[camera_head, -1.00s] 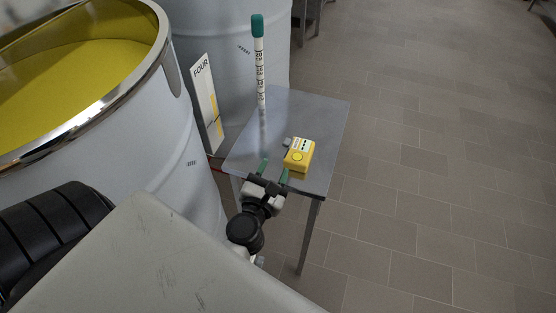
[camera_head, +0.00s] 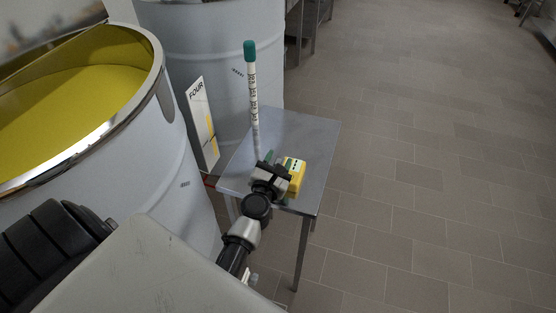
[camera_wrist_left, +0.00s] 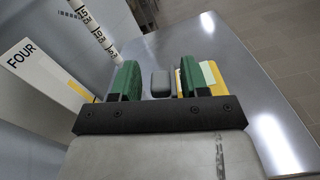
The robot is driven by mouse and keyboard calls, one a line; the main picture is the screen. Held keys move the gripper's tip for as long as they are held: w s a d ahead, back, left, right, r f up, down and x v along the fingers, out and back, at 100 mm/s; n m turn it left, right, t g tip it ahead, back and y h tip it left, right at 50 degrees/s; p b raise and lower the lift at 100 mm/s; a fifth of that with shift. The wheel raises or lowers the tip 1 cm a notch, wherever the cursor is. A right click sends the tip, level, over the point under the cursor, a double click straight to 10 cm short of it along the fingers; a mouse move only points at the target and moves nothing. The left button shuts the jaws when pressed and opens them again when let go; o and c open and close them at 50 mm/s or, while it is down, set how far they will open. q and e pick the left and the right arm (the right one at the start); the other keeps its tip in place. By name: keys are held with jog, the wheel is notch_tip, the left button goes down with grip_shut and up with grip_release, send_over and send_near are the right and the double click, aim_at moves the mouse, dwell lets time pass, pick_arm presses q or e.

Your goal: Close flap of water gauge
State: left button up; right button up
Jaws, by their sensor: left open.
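The water gauge looks to be the yellow box (camera_head: 297,178) with a pale top face, lying on the small metal table. It also shows in the left wrist view (camera_wrist_left: 212,82), partly behind my right-hand finger. My left gripper (camera_head: 278,164) has green fingers and is open over the table, at the box's left side. It also shows in the left wrist view (camera_wrist_left: 158,82). I cannot tell whether a finger touches the box or grey piece. My right gripper is not in view.
A white marked tube with a green cap (camera_head: 250,52) stands upright at the table's (camera_head: 316,140) left. A sign reading FOUR (camera_head: 202,125) leans by the tanks. A large tank of yellow liquid (camera_head: 165,140) is left. Tiled floor (camera_head: 430,180) is clear at right.

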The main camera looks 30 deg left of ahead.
pick_arm(q)
jog(key=c, duration=0.8)
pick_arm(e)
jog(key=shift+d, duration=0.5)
pick_arm(q)
jog(key=shift+d, duration=0.1)
jog(key=m, duration=0.1)
jog(key=d+m, duration=0.1)
jog(key=m, duration=0.2)
jog(key=shift+w+d+f+m, duration=0.1)
jog(key=shift+w+d+m, duration=0.15)
jog(key=shift+d+m, duration=0.15)
grip_shut()
jog(key=shift+w+d+f+m+p, duration=0.1)
jog(key=shift+d+m+p, duration=0.05)
jog(key=shift+m, duration=0.4)
jog(key=shift+d+f+m+p, duration=0.1)
jog(key=shift+d+m+p, duration=0.05)
jog(key=shift+m, duration=0.4)
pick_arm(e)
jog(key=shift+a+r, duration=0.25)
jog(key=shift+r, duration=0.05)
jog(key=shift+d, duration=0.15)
